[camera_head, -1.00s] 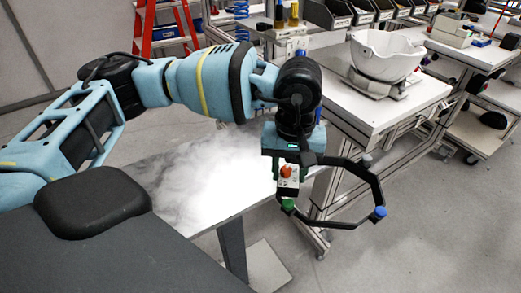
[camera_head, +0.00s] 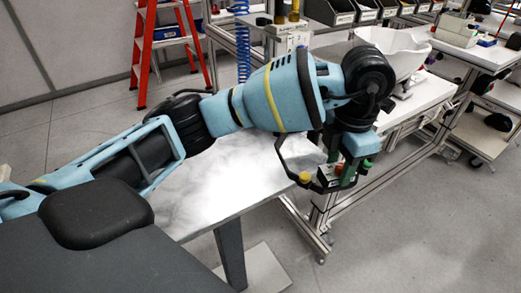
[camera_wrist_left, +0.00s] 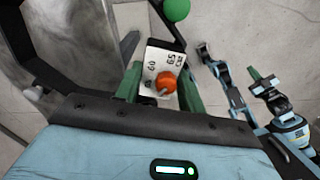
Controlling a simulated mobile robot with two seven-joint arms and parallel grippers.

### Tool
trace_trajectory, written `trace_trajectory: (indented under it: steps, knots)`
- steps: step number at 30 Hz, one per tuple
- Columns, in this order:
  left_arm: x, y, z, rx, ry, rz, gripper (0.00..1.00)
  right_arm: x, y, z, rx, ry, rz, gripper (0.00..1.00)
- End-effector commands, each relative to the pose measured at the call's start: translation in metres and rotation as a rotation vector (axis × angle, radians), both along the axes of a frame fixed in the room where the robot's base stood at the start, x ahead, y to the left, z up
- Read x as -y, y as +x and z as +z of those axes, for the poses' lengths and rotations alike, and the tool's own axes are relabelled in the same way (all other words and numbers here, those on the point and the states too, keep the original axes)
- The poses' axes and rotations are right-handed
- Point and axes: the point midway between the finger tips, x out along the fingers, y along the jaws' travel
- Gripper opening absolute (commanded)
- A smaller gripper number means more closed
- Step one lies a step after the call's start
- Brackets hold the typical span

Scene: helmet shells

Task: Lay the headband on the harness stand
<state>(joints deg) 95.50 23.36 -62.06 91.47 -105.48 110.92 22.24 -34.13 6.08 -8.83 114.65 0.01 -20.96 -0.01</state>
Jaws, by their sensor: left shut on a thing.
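The headband (camera_head: 290,165) is a dark angular band with coloured knobs. It hangs in the air at my left gripper (camera_head: 345,176), beyond the near tabletop. A yellow knob and a green knob show in the head view; my wrist hides part of the band. In the left wrist view, green fingers close on its white size tag with an orange knob (camera_wrist_left: 167,82), and the dark band (camera_wrist_left: 73,62) runs off to the upper left. I cannot pick out the harness stand for certain.
A white shell (camera_head: 405,50) stands on the light bench behind my left wrist, partly hidden by it. The pale near tabletop (camera_head: 215,185) is bare. Black bins (camera_head: 330,12) line the back. A red ladder (camera_head: 145,50) stands at back left. Open floor lies at lower right.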

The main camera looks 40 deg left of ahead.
Motion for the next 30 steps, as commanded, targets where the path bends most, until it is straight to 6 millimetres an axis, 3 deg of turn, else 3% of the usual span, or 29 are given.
trace_trajectory:
  steps: [6,16,20,30]
  knots:
    - [0.008,0.004,-0.003,0.000,0.000,0.239,0.15,0.000,-0.002,-0.003,-0.005,0.001,0.000,0.00]
    - [0.006,0.005,-0.003,0.001,0.000,0.298,0.15,0.000,-0.002,-0.002,-0.004,0.000,0.001,0.00]
    - [-0.014,0.006,-0.005,0.001,0.002,0.301,0.15,0.000,0.001,0.001,0.002,0.000,0.002,0.00]
    - [-0.092,0.012,-0.011,0.003,0.001,0.300,0.15,0.001,0.006,0.012,0.020,-0.001,0.003,0.00]
